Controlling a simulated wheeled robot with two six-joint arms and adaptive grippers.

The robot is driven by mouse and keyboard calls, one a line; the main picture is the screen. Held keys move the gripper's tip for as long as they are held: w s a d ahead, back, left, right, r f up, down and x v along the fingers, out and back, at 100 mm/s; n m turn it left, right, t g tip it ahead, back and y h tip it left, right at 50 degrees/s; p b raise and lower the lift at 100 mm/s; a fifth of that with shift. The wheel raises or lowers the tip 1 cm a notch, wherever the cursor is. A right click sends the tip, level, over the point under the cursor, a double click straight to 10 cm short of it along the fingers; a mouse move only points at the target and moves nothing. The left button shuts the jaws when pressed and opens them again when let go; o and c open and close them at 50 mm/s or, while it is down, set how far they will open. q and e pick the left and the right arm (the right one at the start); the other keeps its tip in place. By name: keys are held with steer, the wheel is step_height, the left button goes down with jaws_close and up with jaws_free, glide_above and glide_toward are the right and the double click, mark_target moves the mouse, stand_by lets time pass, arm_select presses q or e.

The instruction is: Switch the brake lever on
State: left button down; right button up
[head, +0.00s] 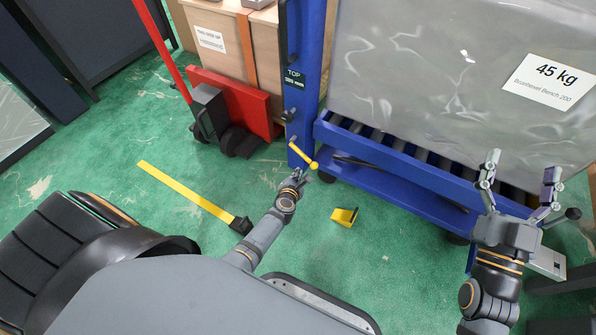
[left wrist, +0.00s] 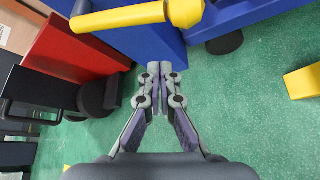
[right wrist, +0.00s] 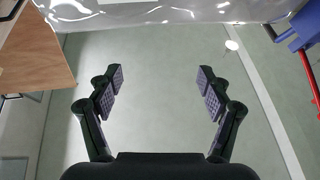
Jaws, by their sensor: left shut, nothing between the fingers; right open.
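The yellow brake lever (head: 302,155) is mounted low on the blue post (head: 298,105) of the roller cart. In the head view it slants down to the right and ends in a round yellow knob. In the left wrist view the yellow lever (left wrist: 130,16) crosses the top, with its knob at the right end. My left gripper (head: 298,174) is shut and empty, just below the lever; its fingertips (left wrist: 160,68) show below the bar, apart from it in that picture. My right gripper (head: 520,170) is open and empty in front of the wrapped load; its fingers (right wrist: 160,78) are spread wide.
A wrapped load labelled 45 kg (head: 430,90) stands on the blue roller cart (head: 400,178). A red pallet truck (head: 240,100) stands left of the post. A yellow block (head: 344,216) and yellow strip (head: 185,190) lie on the green floor.

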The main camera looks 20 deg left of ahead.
arm_select(q)
steer(key=a+p+v, duration=0.1)
steer(key=p+v, duration=0.2)
steer(key=v, duration=0.4)
steer(key=shift+s+d+r, duration=0.2)
steer(key=shift+s+r, duration=0.15)
steer(key=shift+r, duration=0.05)
arm_select(e)
steer(key=s+f+g, duration=0.3)
steer(key=f+g, duration=0.2)
steer(key=f, duration=0.5)
steer(key=s+f+g, duration=0.4)
steer(key=f+g, duration=0.1)
steer(key=f, duration=0.5)
steer(key=s+a+f+g, duration=0.1)
steer(key=s+f+g, duration=0.2)
steer(key=f, duration=0.7)
steer(key=shift+s+f+m+g, duration=0.3)
steer(key=shift+s+m+g, duration=0.1)
steer(key=shift+g, duration=0.8)
